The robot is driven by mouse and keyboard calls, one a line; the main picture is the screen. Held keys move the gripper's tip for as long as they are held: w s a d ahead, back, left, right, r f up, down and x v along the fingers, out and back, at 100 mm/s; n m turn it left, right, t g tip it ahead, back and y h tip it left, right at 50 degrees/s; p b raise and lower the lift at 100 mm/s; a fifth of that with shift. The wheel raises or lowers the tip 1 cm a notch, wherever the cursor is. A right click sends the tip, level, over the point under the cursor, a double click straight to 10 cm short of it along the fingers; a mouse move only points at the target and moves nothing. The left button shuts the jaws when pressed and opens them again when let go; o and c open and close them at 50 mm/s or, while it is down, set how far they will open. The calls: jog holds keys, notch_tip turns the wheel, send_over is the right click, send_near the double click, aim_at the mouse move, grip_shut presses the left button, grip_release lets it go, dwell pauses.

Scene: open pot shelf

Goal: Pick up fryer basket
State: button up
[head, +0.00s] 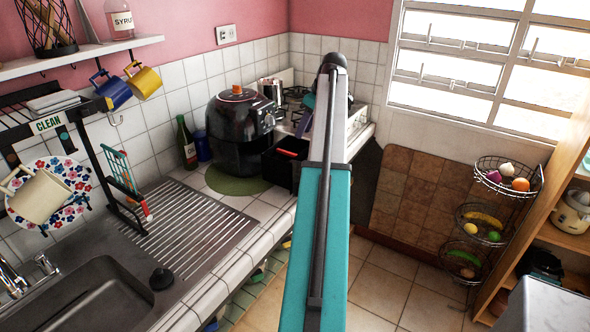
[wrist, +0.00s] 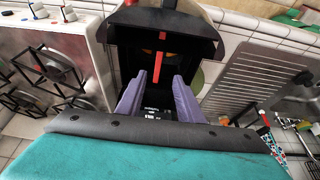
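The black air fryer (head: 238,130) stands on the counter with an orange-red knob on top. The black fryer basket (head: 279,170) sits at its right front, beside my arm, with a red strip (head: 288,153) on it. My arm hides part of it. In the wrist view, the dark basket (wrist: 190,52) lies ahead of my gripper (wrist: 160,76), with the red strip upright in the picture between the fingertips. My two purple fingers are spread apart, with nothing held between them. Whether they touch the basket I cannot tell.
A stove (head: 296,100) with a metal pot (head: 270,90) is behind my arm. A green bottle (head: 186,143) stands left of the fryer. A green round mat (head: 236,181) lies under it. The drainboard (head: 185,230) and sink are at left.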

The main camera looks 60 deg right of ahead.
aim_at(295, 154)
jog(key=shift+p+x, duration=1.2)
jog(key=shift+x, duration=3.05)
jog(key=shift+s+d, duration=0.1)
jog(key=shift+s, duration=0.05)
jog(key=shift+f, duration=0.15)
jog(key=shift+s+p+x, duration=0.2)
jog(key=shift+p+x, duration=0.8)
jog(key=shift+x, duration=0.2)
jog(key=shift+p+x, duration=0.45)
jog(key=shift+x, duration=0.85)
jog(key=shift+s+f, duration=0.1)
jog(key=shift+f, duration=0.05)
jog(key=shift+f, duration=0.25)
jog(key=shift+c, duration=0.3)
grip_shut()
